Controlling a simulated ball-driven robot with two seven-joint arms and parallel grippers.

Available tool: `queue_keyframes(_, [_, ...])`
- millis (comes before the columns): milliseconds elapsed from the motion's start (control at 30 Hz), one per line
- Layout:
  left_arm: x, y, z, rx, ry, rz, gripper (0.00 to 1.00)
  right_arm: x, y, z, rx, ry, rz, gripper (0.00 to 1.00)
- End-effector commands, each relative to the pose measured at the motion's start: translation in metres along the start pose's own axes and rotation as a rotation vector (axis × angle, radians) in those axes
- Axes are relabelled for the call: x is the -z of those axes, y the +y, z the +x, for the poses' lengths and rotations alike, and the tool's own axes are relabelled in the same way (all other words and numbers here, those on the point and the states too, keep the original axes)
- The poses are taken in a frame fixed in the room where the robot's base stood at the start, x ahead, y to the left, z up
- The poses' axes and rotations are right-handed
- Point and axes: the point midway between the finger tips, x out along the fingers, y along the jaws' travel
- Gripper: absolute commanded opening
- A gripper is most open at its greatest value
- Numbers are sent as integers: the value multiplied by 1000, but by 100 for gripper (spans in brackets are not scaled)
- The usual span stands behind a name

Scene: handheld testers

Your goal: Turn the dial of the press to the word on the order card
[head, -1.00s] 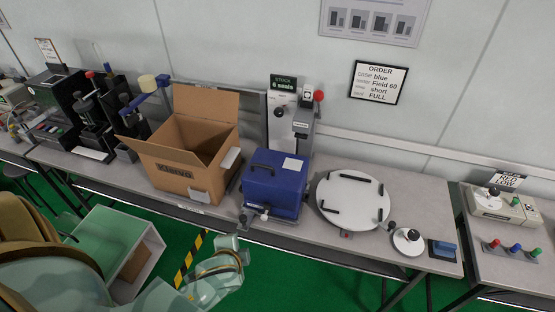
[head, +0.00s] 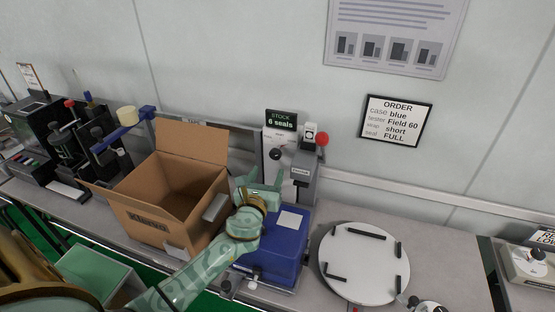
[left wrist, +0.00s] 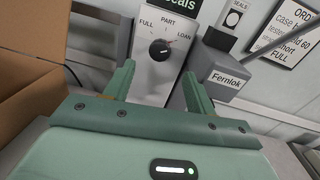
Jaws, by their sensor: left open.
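The press (head: 303,170) is a grey unit with a red knob, behind the blue case (head: 275,245). Beside it stands a pale panel with a black dial (head: 275,154). In the left wrist view the dial (left wrist: 159,50) sits among the words FULL, PART and LOAN. My right gripper is out of view.
An open cardboard box (head: 168,225) stands close left of my left gripper. A round white turntable (head: 362,270) with black stops lies to the right. A stock sign (head: 281,120) reading 6 seals tops the panel. Black machines stand at far left.

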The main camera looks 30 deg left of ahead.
Motion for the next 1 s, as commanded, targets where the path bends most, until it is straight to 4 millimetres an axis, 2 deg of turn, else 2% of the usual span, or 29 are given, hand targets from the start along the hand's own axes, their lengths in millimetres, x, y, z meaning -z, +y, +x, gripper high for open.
queue_keyframes(100, [0,0,12,0,-3,6,56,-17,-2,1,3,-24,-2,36])
queue_keyframes(200, [0,0,30,0,-3,4,56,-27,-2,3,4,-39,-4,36])
queue_keyframes(433, [1,0,65,0,-1,3,56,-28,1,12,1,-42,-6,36])
queue_keyframes(567, [0,0,73,0,0,2,56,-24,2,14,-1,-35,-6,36])
queue_keyframes(800, [0,0,74,0,0,2,56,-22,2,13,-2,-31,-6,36])
queue_keyframes(833, [0,0,74,0,0,2,50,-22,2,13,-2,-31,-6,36])
queue_keyframes(967, [0,0,74,0,0,2,14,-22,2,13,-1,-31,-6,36])
queue_keyframes(1000, [0,0,74,0,0,2,11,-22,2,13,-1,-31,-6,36])
